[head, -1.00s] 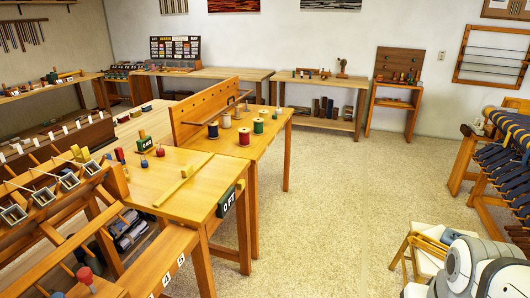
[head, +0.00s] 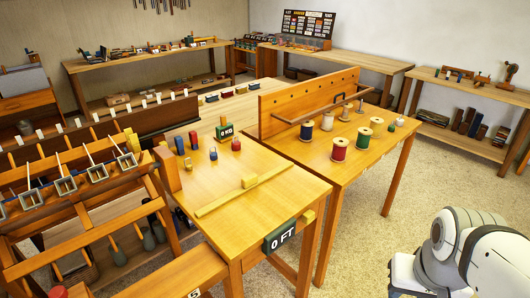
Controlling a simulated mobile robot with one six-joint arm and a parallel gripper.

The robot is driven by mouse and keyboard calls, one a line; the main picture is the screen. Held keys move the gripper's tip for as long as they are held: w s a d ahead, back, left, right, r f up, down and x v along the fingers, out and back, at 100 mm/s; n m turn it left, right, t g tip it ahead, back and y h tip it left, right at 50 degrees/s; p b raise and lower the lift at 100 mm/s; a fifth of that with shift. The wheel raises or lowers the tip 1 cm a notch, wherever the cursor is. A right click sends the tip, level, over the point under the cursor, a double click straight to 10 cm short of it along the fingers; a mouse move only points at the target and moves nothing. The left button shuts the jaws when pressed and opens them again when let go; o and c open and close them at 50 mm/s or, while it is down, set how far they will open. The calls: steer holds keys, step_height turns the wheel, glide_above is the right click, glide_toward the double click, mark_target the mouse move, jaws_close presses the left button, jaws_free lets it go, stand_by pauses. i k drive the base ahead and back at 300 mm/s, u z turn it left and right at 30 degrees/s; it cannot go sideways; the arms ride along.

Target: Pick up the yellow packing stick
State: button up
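A long thin yellow stick (head: 222,201) lies flat on the near wooden table, slanting from lower left to upper right. The white and grey arm links at the lower right are mine. My gripper is out of view, so its opening cannot be seen.
The near table (head: 262,215) carries an "0 FT" sign (head: 281,236) and several coloured pegs behind the stick. Thread spools (head: 339,148) stand on the adjoining table by an upright pegged board (head: 310,103). A wooden loom frame (head: 70,225) stands left. Floor at the right is clear.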

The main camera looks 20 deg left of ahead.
mark_target(250, 182)
steer(key=u, duration=0.65)
steer(key=i, duration=1.05)
steer(key=u, duration=0.5)
steer(key=k, duration=0.9)
steer(key=u, duration=0.2)
steer(key=i, duration=0.9)
steer(key=z, duration=0.1)
